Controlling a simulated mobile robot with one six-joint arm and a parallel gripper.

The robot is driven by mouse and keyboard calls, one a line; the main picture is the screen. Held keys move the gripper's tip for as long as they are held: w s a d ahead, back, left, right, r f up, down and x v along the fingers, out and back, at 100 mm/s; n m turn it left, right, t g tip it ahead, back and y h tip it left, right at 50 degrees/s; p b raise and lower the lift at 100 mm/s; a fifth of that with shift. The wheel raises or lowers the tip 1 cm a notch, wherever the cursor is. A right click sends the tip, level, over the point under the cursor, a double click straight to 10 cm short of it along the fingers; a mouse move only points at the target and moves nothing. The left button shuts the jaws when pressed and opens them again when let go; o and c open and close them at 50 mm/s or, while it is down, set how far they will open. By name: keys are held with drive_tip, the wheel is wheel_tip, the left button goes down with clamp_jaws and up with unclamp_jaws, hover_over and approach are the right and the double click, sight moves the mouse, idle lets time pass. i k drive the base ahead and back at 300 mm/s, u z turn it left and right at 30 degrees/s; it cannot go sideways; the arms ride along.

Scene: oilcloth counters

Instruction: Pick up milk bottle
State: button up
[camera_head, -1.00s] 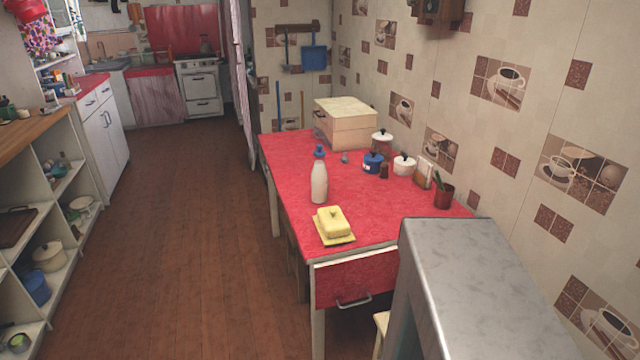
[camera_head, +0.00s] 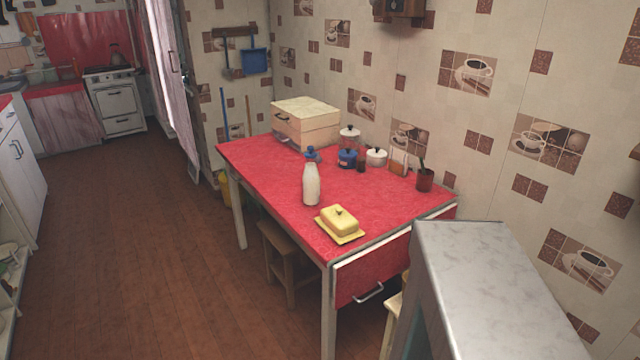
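The milk bottle (camera_head: 312,185) is white and stands upright on the red-topped table (camera_head: 265,172), near its left edge. My gripper is not in view.
A stool (camera_head: 285,245) stands under the table. A grey-topped cabinet (camera_head: 470,260) fills the lower right. The wooden floor (camera_head: 160,240) at left is clear.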

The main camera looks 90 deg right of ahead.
sight(311, 175)
drive_tip(key=z, duration=0.45)
drive_tip(key=i, duration=0.55)
drive_tip(key=z, duration=0.9)
drive_tip(key=i, duration=0.6)
drive_tip(key=z, duration=0.35)
